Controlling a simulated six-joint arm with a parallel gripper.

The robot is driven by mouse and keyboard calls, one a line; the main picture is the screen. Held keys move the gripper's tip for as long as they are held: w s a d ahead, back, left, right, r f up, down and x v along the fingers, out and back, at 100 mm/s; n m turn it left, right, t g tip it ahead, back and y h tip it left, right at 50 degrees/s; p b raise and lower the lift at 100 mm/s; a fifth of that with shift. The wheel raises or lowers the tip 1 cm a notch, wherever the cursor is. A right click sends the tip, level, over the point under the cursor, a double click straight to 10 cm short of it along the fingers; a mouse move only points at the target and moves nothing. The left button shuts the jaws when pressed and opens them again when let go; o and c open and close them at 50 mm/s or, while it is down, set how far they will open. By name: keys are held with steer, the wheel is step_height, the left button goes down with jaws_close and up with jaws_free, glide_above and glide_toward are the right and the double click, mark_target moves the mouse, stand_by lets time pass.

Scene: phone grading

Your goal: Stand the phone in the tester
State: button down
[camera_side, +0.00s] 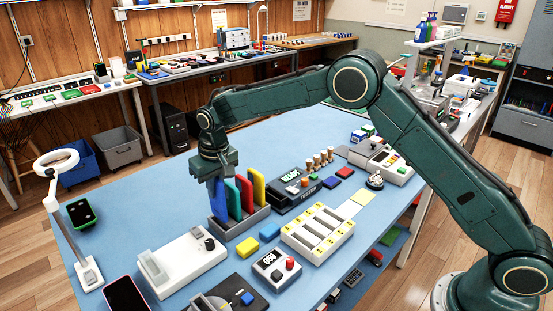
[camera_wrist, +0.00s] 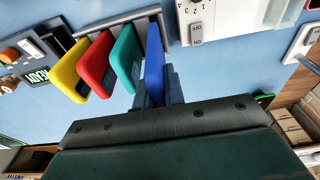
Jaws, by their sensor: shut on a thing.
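My gripper (camera_side: 218,180) points down at the near-left end of a grey rack (camera_side: 243,225) and is shut on the upper part of a blue phone (camera_side: 217,203). The blue phone stands upright at the rack's end slot; I cannot tell whether it is raised. In the wrist view the blue phone (camera_wrist: 155,55) is between my fingers (camera_wrist: 160,98). Green (camera_side: 233,199), red (camera_side: 245,192) and yellow (camera_side: 258,188) phones stand beside it in the rack. The dark tester (camera_side: 302,195), its display reading READY, lies right of the rack; part of it shows in the wrist view (camera_wrist: 45,60).
A white device with a clear holder (camera_side: 185,262) stands in front of the rack. A yellow-marked tray (camera_side: 318,232) and a display box (camera_side: 277,268) are to the right.

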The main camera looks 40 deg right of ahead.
steer(key=shift+r, duration=0.15)
step_height(320, 180, up, 14)
steer(key=r, duration=0.1)
steer(key=s+d, duration=0.2)
steer(key=d, duration=1.8)
step_height(320, 180, down, 12)
steer(key=shift+w+a, duration=0.25)
steer(key=shift+a, duration=0.15)
steer(key=shift+f, duration=1.55)
steer(key=shift+f, duration=1.75)
stand_by(0.9)
